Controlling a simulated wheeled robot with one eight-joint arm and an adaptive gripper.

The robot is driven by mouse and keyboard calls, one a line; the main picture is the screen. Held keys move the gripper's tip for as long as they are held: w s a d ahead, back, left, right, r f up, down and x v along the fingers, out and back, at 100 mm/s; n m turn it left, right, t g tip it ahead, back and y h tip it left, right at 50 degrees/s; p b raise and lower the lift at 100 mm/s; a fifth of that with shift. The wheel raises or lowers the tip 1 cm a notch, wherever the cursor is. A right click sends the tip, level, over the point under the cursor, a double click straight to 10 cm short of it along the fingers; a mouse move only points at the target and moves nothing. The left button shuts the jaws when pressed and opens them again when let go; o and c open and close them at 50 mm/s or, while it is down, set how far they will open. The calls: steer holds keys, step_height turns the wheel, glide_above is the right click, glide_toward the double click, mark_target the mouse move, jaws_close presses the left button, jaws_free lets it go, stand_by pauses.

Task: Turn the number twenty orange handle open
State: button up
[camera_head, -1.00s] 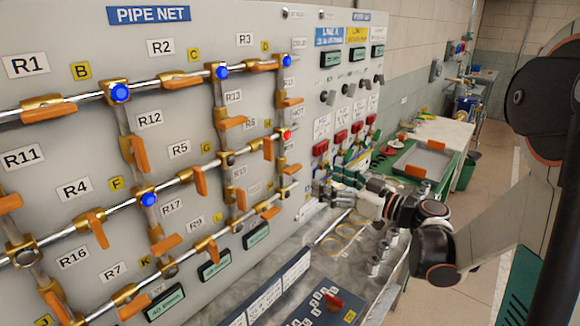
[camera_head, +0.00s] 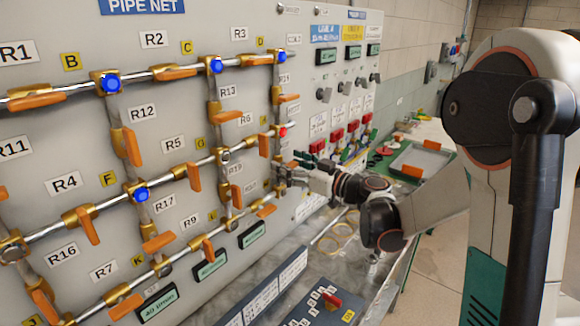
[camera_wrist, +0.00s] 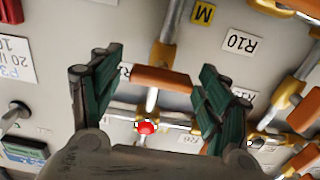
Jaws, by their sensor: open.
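In the wrist view an orange handle (camera_wrist: 165,80) lies across a vertical grey pipe, roughly at a right angle to it. My gripper (camera_wrist: 160,70) is open, with one green-padded finger on each side of this handle; whether either finger touches it I cannot tell. A label (camera_wrist: 125,70) beside the handle is mostly hidden by the left finger, so I cannot read its number. In the head view my gripper (camera_head: 292,174) is at the right-hand pipe column, below the red knob (camera_head: 283,131), and covers the handle there. The red knob also shows in the wrist view (camera_wrist: 147,127).
Another orange handle (camera_head: 264,145) hangs just left of the red knob, and one (camera_head: 266,211) sits lower down. Red switches (camera_head: 337,135) line the panel to the right. A worktop with a sloped control box (camera_head: 325,305) lies below.

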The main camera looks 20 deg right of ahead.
steer(key=shift+c, duration=0.2)
steer(key=c, duration=1)
steer(key=shift+c, duration=0.2)
steer(key=m, duration=0.4)
steer(key=shift+d+m, duration=0.1)
steer(key=shift+m, duration=0.2)
steer(key=m, duration=0.4)
steer(key=shift+w+d+m, duration=0.1)
steer(key=shift+m, duration=0.2)
steer(key=m, duration=0.4)
steer(key=shift+f+m+b, duration=0.15)
steer(key=shift+m+b, duration=0.15)
steer(key=shift+b, duration=0.05)
steer(key=shift+f+m, duration=0.1)
steer(key=shift+m, duration=2)
